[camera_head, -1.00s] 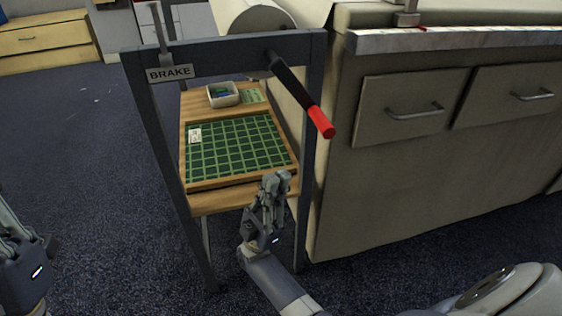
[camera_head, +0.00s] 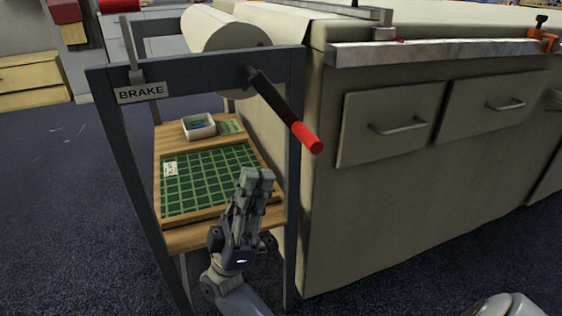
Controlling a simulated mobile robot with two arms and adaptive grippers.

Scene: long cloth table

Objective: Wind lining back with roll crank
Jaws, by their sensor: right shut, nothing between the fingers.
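The roll crank (camera_head: 283,108) sticks out from the right of a dark metal frame (camera_head: 215,66). Its black arm slants down right to a red grip (camera_head: 307,138). A pale lining roll (camera_head: 222,30) lies behind the frame's top bar, and pale lining hangs from it toward the long table. A lever with a BRAKE plate (camera_head: 141,92) stands at the frame's upper left. My right gripper (camera_head: 256,178) is shut and empty, pointing up in front of the frame, below and left of the red grip and apart from it. My left gripper is out of view.
A green cutting mat (camera_head: 208,180) and a small tray (camera_head: 198,127) sit on the wooden shelf inside the frame. The long table has drawers (camera_head: 390,124) and a metal edge rail (camera_head: 430,53) to the right. Open carpet lies left.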

